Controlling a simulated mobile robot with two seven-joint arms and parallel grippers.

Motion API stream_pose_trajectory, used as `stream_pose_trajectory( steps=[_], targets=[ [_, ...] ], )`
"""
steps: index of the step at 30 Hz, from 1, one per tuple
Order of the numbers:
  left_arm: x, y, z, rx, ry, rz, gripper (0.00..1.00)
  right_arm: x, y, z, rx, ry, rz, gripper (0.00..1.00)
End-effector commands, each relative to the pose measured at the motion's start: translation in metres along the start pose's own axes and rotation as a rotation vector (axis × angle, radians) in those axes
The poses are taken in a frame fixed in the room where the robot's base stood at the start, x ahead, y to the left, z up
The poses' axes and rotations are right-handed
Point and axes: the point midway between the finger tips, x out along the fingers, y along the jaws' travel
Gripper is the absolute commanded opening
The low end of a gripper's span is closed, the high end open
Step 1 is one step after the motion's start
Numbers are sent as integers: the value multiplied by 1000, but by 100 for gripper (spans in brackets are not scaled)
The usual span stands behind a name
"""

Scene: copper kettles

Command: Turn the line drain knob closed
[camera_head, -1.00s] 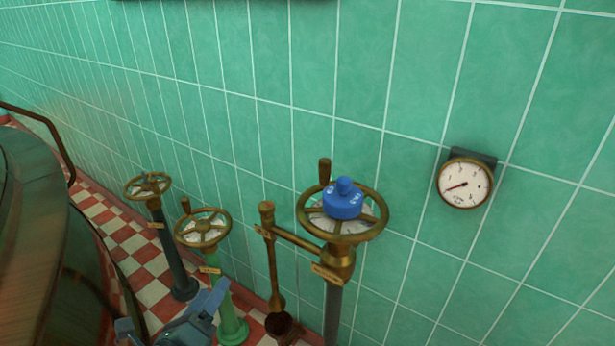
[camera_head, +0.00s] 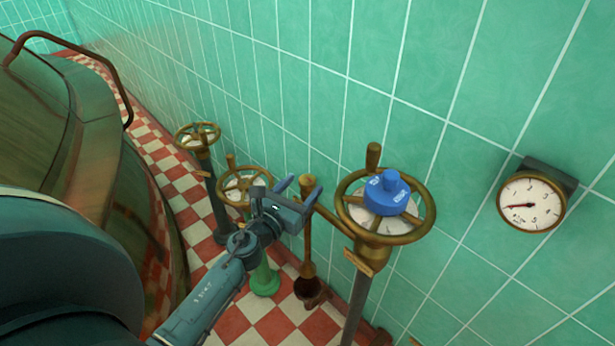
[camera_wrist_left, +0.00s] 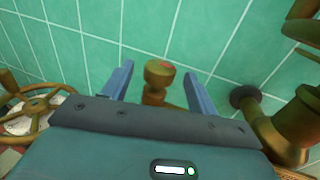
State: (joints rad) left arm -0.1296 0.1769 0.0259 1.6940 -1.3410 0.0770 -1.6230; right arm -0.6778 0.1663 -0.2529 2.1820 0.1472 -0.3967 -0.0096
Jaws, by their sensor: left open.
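A brass knob (camera_head: 307,181) tops a thin upright brass drain pipe; no label on it is readable, but it appears to be the line drain knob. My left gripper (camera_head: 302,190) is open at the knob, partly covering it in the head view. In the left wrist view the knob (camera_wrist_left: 159,72) shows between the two blue fingers of the gripper (camera_wrist_left: 157,78), with a gap on each side and a small red mark on its top. No finger appears to touch it. My right gripper is not in view.
A large brass handwheel (camera_head: 424,217) with a blue cap (camera_head: 388,192) stands right of the knob. Smaller handwheels (camera_head: 198,137) stand left. A gauge (camera_head: 531,202) hangs on the green tiled wall. A copper vessel (camera_head: 95,160) fills the left side.

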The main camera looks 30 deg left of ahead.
Motion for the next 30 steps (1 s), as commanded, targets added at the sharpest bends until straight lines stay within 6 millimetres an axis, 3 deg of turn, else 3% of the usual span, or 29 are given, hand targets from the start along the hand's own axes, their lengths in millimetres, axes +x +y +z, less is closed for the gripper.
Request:
stream_pose_trajectory(
  steps=[6, 17, 30],
  targets=[
    [26, 0, 0, 0, 0, 0, 59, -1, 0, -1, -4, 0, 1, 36],
    [31, 0, 0, 0, 0, -1, 59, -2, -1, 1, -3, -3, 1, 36],
    [30, 0, 0, -1, 0, -1, 24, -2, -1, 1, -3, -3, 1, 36]
  ],
)
